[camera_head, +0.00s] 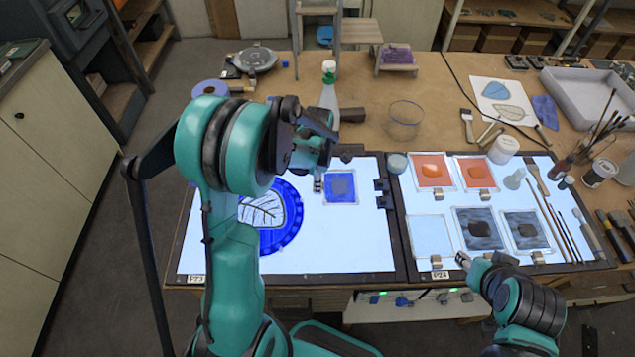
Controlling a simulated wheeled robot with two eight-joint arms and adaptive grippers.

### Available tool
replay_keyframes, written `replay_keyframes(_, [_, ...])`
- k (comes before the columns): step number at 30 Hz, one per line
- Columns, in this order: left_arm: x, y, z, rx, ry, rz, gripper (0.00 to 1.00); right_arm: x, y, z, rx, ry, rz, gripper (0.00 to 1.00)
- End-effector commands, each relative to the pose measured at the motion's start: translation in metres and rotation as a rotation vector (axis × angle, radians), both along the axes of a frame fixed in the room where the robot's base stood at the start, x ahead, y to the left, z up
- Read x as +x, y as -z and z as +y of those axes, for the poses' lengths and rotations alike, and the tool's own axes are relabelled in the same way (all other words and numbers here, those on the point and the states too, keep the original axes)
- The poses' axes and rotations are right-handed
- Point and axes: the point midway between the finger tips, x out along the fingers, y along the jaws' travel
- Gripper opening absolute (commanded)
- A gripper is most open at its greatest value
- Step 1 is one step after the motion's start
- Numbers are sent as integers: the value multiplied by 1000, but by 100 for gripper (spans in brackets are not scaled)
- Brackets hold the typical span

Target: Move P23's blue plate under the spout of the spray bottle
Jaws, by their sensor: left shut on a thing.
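The small square blue plate (341,188) lies on the left lit panel, labelled P23 (195,279), right of a round blue piece with a leaf drawing (288,220). My left gripper (318,184) is at the plate's left edge, pointing down and shut on it. My left arm hides part of the round piece.
The right panel holds orange plates (432,171), dark plates (478,230) and several brushes. A glass beaker (403,122) and a dark block (352,115) stand behind the panels. Small black clips (383,195) sit at the left panel's right edge.

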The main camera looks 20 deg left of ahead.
Motion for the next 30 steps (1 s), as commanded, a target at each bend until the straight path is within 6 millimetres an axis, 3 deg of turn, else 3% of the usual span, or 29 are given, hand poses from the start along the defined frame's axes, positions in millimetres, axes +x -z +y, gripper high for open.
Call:
replay_keyframes(26, [0,4,0,0,0,0,0,0,5,0,0,0,0,40])
replay_keyframes(27, [0,4,0,0,0,0,32,0,4,0,0,0,0,40])
replay_keyframes(29, [0,3,0,0,0,0,46,0,4,0,0,0,0,40])
replay_keyframes(30, [0,3,0,0,0,0,46,0,4,0,0,0,0,40])
